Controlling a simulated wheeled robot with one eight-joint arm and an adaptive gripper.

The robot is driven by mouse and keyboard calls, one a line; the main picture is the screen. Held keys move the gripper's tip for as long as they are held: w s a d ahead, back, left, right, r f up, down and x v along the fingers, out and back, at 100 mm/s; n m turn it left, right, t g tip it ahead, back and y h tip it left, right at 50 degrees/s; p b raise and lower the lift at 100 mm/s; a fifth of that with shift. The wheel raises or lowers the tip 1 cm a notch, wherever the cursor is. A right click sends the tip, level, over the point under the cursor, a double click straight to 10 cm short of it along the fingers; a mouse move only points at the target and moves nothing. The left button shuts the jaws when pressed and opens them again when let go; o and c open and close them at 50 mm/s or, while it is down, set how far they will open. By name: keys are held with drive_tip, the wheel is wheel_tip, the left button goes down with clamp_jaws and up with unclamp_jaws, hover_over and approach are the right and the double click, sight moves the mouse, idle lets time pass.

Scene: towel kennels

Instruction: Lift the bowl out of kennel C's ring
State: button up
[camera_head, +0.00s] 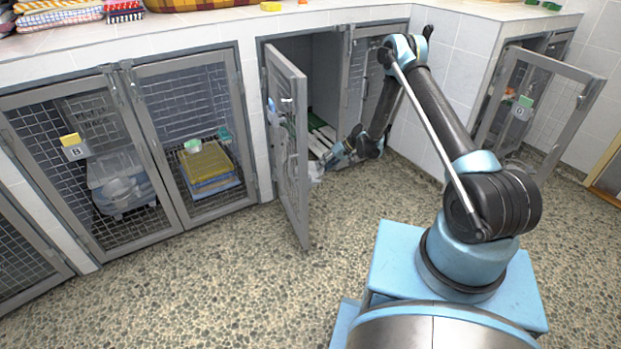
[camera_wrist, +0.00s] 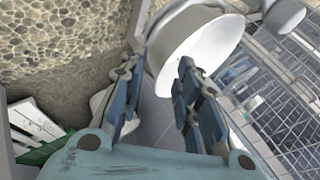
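A white bowl (camera_wrist: 212,45) sits close in front of my gripper (camera_wrist: 164,64) in the wrist view, tilted in the picture. The two fingers are apart, with the bowl's near rim and side at their tips; I cannot tell whether they touch it. In the head view, my gripper (camera_head: 340,157) is beside the inner side of an open kennel door (camera_head: 289,150). A small pale shape (camera_head: 316,172), likely the bowl, shows between door and gripper. The door's label is not readable from here.
A second white rounded thing (camera_wrist: 284,14) is near the door's mesh (camera_wrist: 282,100). The kennel holds a white slatted board (camera_head: 322,140). Kennel B (camera_head: 75,148) is shut at left. Another door (camera_head: 548,105) stands open at right. The speckled floor (camera_head: 230,290) in front is clear.

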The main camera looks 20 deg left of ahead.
clamp_jaws()
